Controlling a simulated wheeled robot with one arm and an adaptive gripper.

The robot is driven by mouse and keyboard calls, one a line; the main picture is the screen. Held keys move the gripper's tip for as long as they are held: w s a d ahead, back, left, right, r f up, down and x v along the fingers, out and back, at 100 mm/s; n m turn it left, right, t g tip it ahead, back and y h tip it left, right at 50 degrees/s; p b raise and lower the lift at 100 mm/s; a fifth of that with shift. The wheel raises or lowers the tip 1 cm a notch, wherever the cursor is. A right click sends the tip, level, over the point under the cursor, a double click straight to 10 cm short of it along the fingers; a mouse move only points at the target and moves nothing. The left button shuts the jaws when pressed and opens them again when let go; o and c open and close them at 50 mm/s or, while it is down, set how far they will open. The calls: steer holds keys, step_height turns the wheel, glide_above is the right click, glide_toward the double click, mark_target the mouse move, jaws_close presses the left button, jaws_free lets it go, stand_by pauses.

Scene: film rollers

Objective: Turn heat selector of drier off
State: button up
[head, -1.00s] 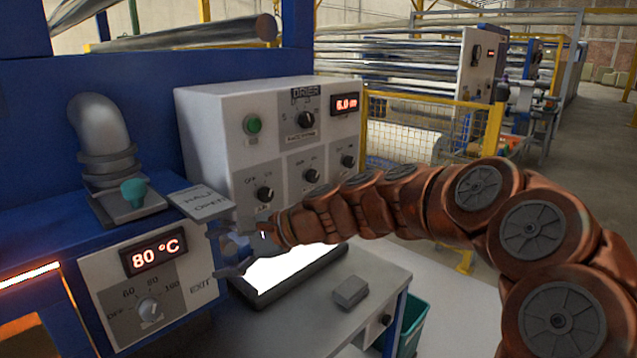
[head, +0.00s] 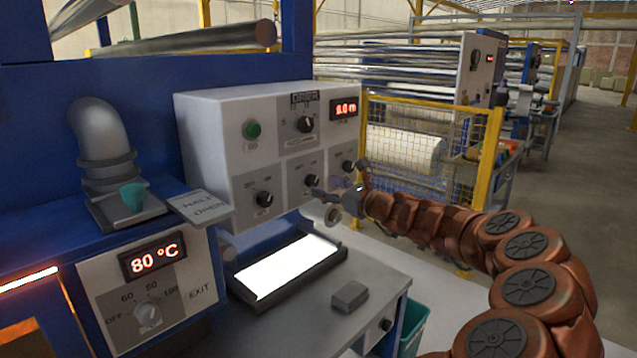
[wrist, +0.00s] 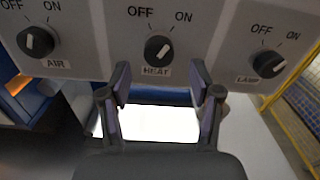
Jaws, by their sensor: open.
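The white drier panel (head: 225,125) stands at the centre of the head view. The heat selector is a black knob (wrist: 158,49) labelled HEAT, with OFF upper left and ON upper right. Its white pointer leans up and right, toward ON. In the head view it is the middle knob (head: 312,181) of the lower row. My gripper (wrist: 160,78) is open and empty, its two fingertips spread just below the knob, one to each side, and not visibly touching it. In the head view my gripper (head: 324,202) is in front of the panel's lower right part.
The AIR knob (wrist: 36,41) is to the left and the LAMP knob (wrist: 268,63) to the right of the heat knob. A lit white screen (head: 288,268) lies below the panel. A grey block (head: 350,296) rests on the table. A yellow fence (head: 490,180) stands at right.

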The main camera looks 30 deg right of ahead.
mark_target(315, 183)
steer(key=shift+x, duration=1.8)
steer(key=shift+c, duration=0.3)
steer(key=c, duration=1)
steer(key=shift+c, duration=0.4)
